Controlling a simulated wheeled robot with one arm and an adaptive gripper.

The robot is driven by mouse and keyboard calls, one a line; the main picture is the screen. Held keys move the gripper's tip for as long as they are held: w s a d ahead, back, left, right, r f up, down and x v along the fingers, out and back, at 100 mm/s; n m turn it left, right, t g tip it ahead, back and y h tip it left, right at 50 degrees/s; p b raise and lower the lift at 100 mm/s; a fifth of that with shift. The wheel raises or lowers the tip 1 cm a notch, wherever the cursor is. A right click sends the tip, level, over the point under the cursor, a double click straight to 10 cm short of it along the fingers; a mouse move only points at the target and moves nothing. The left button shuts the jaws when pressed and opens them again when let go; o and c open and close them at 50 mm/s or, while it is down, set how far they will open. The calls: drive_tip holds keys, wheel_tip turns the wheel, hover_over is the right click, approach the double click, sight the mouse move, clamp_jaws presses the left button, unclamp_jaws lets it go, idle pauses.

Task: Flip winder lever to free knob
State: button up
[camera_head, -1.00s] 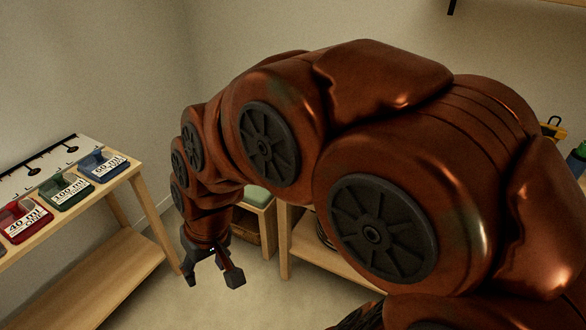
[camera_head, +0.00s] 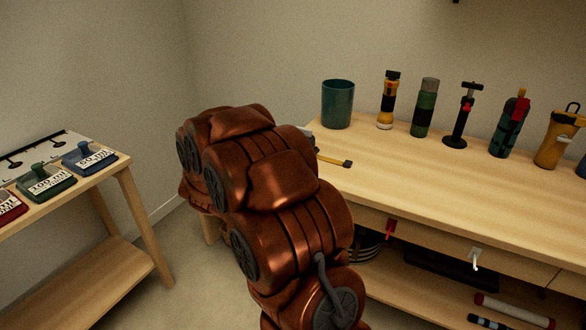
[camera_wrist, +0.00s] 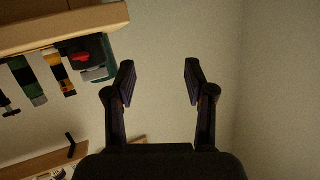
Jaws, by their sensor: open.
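I cannot tell for certain which thing is the winder. A black upright stand (camera_head: 460,122) with a T-shaped top and a small red part stands on the workbench in the head view. To its right are a dark green device (camera_head: 510,126) with red parts and a yellow-orange device (camera_head: 556,138) with a loop on top. No lever or knob is clear at this size. My gripper (camera_wrist: 157,82) is open and empty in the wrist view, facing bare wall, apart from the bench items. My arm hides it in the head view.
The workbench (camera_head: 430,180) also bears a teal cup (camera_head: 338,104), a yellow-black torch (camera_head: 388,102) and a green cylinder (camera_head: 424,108). Its front top is largely clear. Red (camera_head: 390,229) and white (camera_head: 475,257) fittings stick out from its front. A shelf table (camera_head: 105,172) stands left.

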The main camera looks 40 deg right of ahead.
drive_tip(key=s+d+f+m+g+h+b, duration=0.35)
drive_tip(key=s+d+h, duration=0.3)
drive_tip(key=d, duration=0.35)
drive_tip(key=shift+n+g+y, duration=0.25)
drive_tip(key=shift+n+g, duration=0.1)
drive_tip(key=shift+x, duration=3.55)
drive_tip(key=shift+r, duration=0.15)
